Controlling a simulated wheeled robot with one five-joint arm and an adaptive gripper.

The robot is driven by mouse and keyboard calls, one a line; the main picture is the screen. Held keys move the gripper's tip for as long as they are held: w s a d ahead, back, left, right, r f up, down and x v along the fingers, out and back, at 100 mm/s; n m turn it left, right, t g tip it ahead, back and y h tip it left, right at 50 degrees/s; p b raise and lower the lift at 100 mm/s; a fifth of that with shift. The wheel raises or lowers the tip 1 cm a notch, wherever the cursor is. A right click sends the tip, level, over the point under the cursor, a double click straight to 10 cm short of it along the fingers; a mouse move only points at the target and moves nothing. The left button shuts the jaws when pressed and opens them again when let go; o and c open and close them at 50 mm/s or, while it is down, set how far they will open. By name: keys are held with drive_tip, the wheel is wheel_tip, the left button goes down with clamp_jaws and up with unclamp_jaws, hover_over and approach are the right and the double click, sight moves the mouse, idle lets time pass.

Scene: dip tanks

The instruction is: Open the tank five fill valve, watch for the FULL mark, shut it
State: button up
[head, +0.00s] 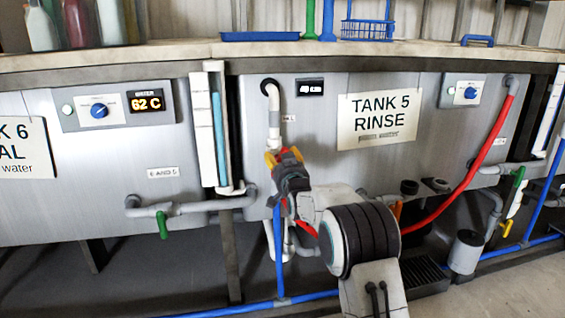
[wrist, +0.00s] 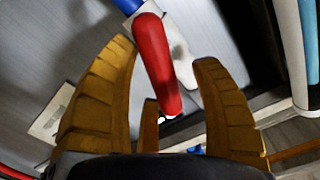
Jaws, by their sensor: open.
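Tank 5 (head: 400,170) is a grey metal tank labelled TANK 5 RINSE. My gripper (head: 285,157) is at its left front, by a white pipe (head: 274,115). In the wrist view, a red valve handle (wrist: 155,60) lies between the spread yellow-brown fingers of my gripper (wrist: 170,85). The fingers are open, with visible gaps beside the handle. In the head view my gripper mostly hides the handle. A white level tube (head: 207,125) with a blue column stands left of tank 5; one also shows in the wrist view (wrist: 293,50). I cannot make out a FULL mark.
Tank 6 (head: 100,185) is at left, with a green-handled valve (head: 162,224) below. A red hose (head: 475,155) curves down at right. A blue pipe (head: 279,265) rises below my gripper. A small grey bucket (head: 466,252) stands at lower right. Bottles line the shelf (head: 180,50).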

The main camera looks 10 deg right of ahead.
drive_tip(key=s, duration=1.2)
drive_tip(key=shift+o, duration=0.3)
drive_tip(key=shift+a, duration=0.1)
drive_tip(key=shift+c, duration=0.3)
